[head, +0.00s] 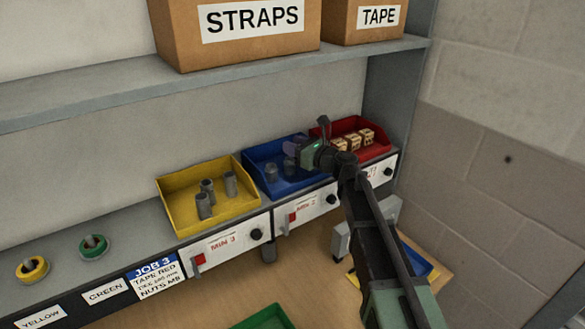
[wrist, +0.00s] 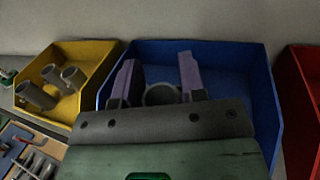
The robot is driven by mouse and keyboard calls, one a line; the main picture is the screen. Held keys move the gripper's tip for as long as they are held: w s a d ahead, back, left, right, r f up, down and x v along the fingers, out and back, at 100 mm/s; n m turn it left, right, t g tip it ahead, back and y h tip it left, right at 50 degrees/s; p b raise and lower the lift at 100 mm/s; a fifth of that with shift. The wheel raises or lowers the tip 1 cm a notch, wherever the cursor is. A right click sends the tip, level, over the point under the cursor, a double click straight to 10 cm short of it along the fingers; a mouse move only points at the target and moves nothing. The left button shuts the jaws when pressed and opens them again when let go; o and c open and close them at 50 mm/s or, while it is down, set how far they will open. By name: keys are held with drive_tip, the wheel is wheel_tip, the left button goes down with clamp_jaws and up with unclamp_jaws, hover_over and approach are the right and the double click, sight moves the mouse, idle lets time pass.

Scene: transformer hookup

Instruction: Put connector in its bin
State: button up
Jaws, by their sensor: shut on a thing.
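My gripper (head: 290,150) is over the blue bin (head: 251,155), its purple fingers shut on a grey, ring-topped connector. In the wrist view, the connector (wrist: 160,95) shows between the two fingers (wrist: 160,80), with the blue bin (wrist: 235,58) behind and around them. Its lower part is hidden by my gripper's body. In the head view, a grey cylinder (head: 271,172) shows in the blue bin, left of the fingers. I cannot tell how far the held connector is above the bin floor.
The yellow bin (head: 172,204) at left holds several grey cylinders. The red bin (head: 383,150) at right holds small tan blocks. A shelf (head: 110,98) with boxes runs above. Yellow (head: 32,268) and green (head: 93,246) rolls lie at far left.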

drive_tip(key=shift+f+b, duration=2.3)
drive_tip(key=shift+b, duration=0.05)
drive_tip(key=o, duration=0.9)
drive_tip(key=shift+r, duration=0.15)
drive_tip(key=shift+s+d+r+p, duration=0.35)
drive_tip(key=shift+r+p, duration=0.2)
drive_tip(key=shift+p, duration=0.2)
drive_tip(key=v, duration=1.1)
drive_tip(key=shift+s, duration=0.1)
